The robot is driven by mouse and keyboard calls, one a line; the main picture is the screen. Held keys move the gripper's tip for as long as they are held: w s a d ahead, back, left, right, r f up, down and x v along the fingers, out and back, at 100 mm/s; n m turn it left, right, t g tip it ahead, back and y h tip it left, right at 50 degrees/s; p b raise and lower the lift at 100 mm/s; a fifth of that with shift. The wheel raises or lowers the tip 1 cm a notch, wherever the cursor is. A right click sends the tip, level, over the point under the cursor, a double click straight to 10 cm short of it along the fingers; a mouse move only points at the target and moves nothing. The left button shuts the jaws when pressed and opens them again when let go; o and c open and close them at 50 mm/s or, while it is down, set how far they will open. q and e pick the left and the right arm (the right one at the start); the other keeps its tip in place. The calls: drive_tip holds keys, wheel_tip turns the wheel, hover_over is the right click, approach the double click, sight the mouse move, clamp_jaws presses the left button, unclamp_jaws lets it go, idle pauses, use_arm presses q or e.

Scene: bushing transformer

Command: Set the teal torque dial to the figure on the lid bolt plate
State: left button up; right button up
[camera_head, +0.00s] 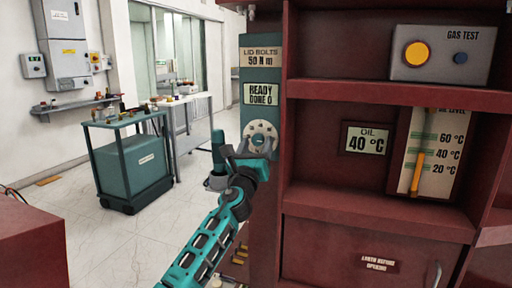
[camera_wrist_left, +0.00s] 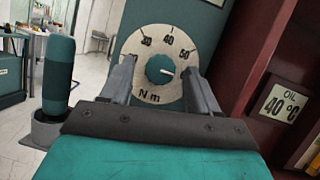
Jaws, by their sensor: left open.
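The lid bolt plate (camera_head: 263,57) reads "LID BOLTS 50 N m". Below it a small display (camera_head: 263,93) reads "READY DONE 0". The teal torque dial (camera_wrist_left: 160,68) sits on a round white scale (camera_wrist_left: 150,92) marked N m, with 40 and 50 readable. Its white pointer points right and slightly down, just below the 50 mark. My left gripper (camera_wrist_left: 162,82) is open, its fingers either side of the dial and apart from the knob. In the head view the left gripper (camera_head: 250,152) partly covers the scale (camera_head: 262,131). My right gripper is not in view.
A teal-handled tool (camera_head: 218,150) stands in a grey holder left of the gripper. The red cabinet (camera_head: 340,93) to the right holds an oil display (camera_head: 366,140) reading 40 °C, a level gauge and a gas test box (camera_head: 443,55). A teal cart (camera_head: 130,172) stands behind left.

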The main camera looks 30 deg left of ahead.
use_arm(q)
drive_tip(key=shift+c, duration=0.3)
drive_tip(key=c, duration=1)
drive_tip(key=shift+n, duration=0.3)
drive_tip(key=n+y, duration=0.1)
drive_tip(key=n, duration=0.1)
drive_tip(key=n+g, duration=0.1)
drive_tip(key=n, duration=0.1)
drive_tip(key=n+g+y+p, duration=0.1)
drive_tip(key=shift+d+r+n+y, duration=0.15)
drive_tip(key=shift+d+n+y, duration=0.15)
drive_tip(key=shift+n, duration=0.1)
drive_tip(key=n+g, duration=0.1)
drive_tip(key=n, duration=0.1)
drive_tip(key=n+g+y+p, duration=0.1)
drive_tip(key=n, duration=0.2)
drive_tip(key=shift+w+r, duration=0.1)
drive_tip(key=shift+n, duration=0.3)
drive_tip(key=o, duration=1.1)
drive_tip(key=shift+c, duration=0.2)
